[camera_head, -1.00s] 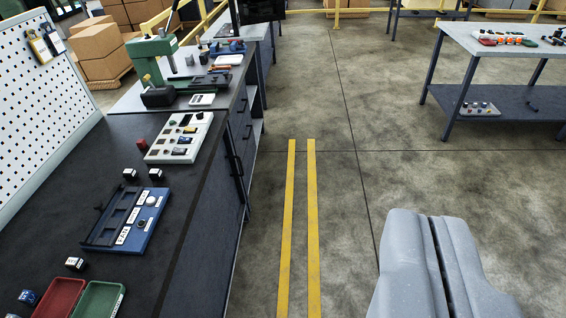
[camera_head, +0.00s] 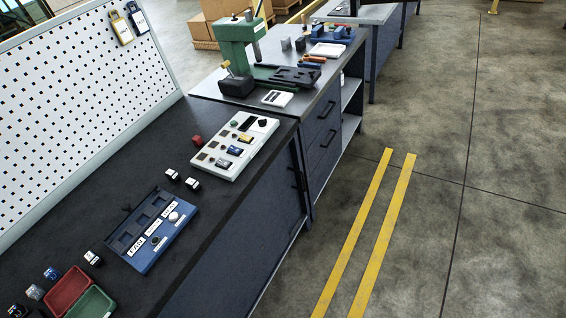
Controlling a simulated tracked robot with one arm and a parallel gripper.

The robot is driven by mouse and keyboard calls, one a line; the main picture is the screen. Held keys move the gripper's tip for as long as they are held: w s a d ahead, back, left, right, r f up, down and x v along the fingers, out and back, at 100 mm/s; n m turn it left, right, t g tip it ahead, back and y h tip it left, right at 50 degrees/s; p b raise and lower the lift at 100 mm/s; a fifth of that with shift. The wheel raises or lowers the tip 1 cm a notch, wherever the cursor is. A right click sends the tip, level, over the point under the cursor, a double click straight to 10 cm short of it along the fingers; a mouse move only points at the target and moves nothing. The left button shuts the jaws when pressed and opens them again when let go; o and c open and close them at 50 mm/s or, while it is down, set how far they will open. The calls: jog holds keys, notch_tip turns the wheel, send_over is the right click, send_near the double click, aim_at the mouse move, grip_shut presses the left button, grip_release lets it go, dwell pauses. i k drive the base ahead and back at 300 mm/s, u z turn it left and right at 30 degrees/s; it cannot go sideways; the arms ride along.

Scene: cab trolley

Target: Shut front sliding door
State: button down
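The near bench has a dark blue cabinet front (camera_head: 245,235) below its black top, seen at a steep angle. A small dark handle (camera_head: 293,177) shows near its far end. This front looks like the sliding door panel, but I cannot tell how far open or shut it stands. Its lower part runs out of the picture at the bottom. My gripper is not in view.
A black worktop (camera_head: 235,205) carries a blue tray (camera_head: 155,250), a white tray (camera_head: 235,145) and red and green bins. Beyond stand a green press (camera_head: 238,45) and a drawer unit (camera_head: 322,125). The concrete floor (camera_head: 500,130) at right is clear, with yellow lines (camera_head: 380,235).

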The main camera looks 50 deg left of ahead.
aim_at(228, 281)
jog(key=u, duration=0.45)
jog(key=i, duration=1.05)
jog(key=u, duration=0.6)
jog(key=k, duration=0.8)
jog(key=u, duration=0.2)
jog(key=i, duration=0.8)
jog(key=z, duration=0.1)
